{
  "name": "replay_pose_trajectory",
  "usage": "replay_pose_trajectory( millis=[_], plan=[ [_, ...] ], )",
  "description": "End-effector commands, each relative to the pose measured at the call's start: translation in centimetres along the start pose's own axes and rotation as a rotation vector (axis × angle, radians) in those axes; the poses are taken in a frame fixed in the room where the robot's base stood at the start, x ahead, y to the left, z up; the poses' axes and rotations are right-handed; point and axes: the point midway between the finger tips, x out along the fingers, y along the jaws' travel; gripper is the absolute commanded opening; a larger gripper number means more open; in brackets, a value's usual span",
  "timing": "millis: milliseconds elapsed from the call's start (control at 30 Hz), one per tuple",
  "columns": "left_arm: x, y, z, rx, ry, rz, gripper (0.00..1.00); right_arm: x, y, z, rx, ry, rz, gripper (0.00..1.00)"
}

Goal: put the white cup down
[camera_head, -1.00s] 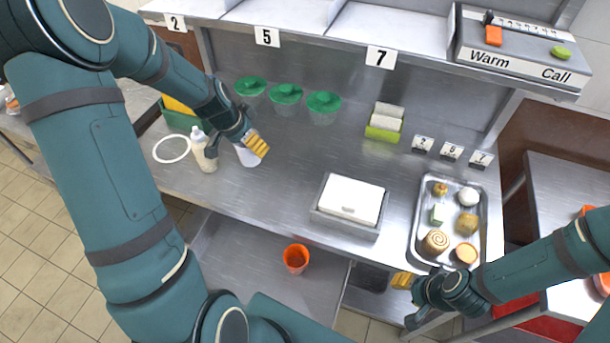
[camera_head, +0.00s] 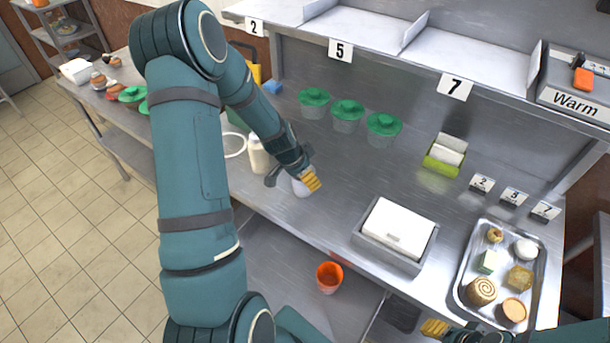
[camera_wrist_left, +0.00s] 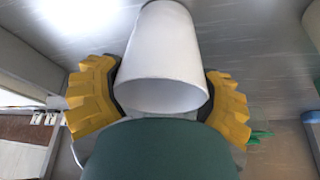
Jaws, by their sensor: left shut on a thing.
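The white cup (camera_head: 301,188) is between the yellow fingers of my left gripper (camera_head: 311,180), over the front part of the steel counter (camera_head: 345,205). My left gripper is shut on the cup. In the left wrist view the cup (camera_wrist_left: 163,55) has a yellow finger on each side, and its round end faces the camera. I cannot tell whether the cup touches the counter. My right gripper (camera_head: 436,328) is at the bottom edge, partly cut off, and its opening cannot be made out.
A cream bottle (camera_head: 259,157) stands close left of the cup, with a white ring (camera_head: 233,145) beyond. Several green-lidded containers (camera_head: 347,110) stand behind. A white-topped box (camera_head: 398,228) and a food tray (camera_head: 459,290) are right. An orange cup (camera_head: 329,277) is on the lower shelf.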

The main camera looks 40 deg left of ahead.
Motion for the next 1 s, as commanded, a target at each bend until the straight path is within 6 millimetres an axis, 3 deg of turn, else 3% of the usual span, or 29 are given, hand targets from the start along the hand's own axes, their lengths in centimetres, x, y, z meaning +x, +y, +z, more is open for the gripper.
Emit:
replay_pose_trajectory(
  millis=[167,200,267,667,1000],
  plan=[
    [0.3,0.0,0.1,0.0,0.0,0.0,0.39,0.3,0.1,0.1,0.0,-0.002,0.0,0.47],
    [0.2,0.0,0.1,0.0,0.0,0.0,0.83,0.3,0.1,0.1,-0.001,-0.003,0.0,0.47],
    [0.2,0.0,0.1,0.0,0.0,0.0,1.0,0.3,0.1,0.1,-0.001,-0.003,0.0,0.47],
    [-0.2,0.0,-0.1,0.0,0.0,0.0,1.0,-0.2,-0.1,-0.1,0.0,0.001,0.0,0.47],
    [-6.7,-0.1,-0.1,0.0,0.002,-0.003,1.0,-0.8,-0.3,-0.4,0.002,0.008,0.001,0.47]
  ],
)
